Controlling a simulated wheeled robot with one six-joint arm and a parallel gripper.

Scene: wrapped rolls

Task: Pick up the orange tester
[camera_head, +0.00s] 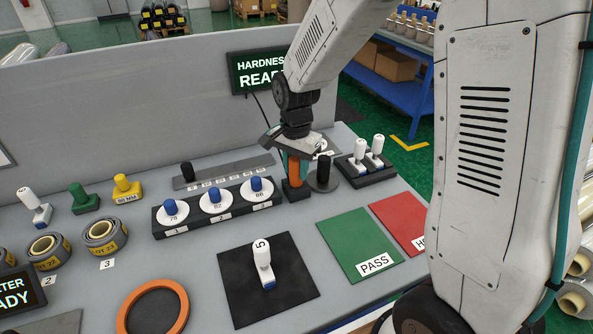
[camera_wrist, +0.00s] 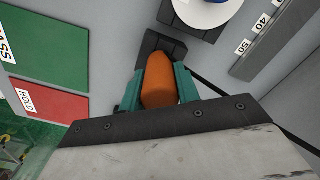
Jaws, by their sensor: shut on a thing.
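The orange tester (camera_head: 295,171) stands upright in a small dark base just right of the numbered black block in the head view. My gripper (camera_head: 293,156) is above it with its fingers around its upper part. In the wrist view the rounded orange top of the tester (camera_wrist: 160,80) sits between the two green fingers of my gripper (camera_wrist: 158,88), which are shut on it. A dark base (camera_wrist: 160,45) shows beyond the tester in the wrist view. Whether the tester is clear of its base cannot be told.
A black block (camera_head: 160,224) with several white discs and blue knobs is left of the tester. A black-handled round piece (camera_head: 323,178) and a rack of white-handled stamps (camera_head: 378,177) stand close right. Green PASS (camera_head: 350,240) and red HOLD (camera_head: 400,215) mats lie in front.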

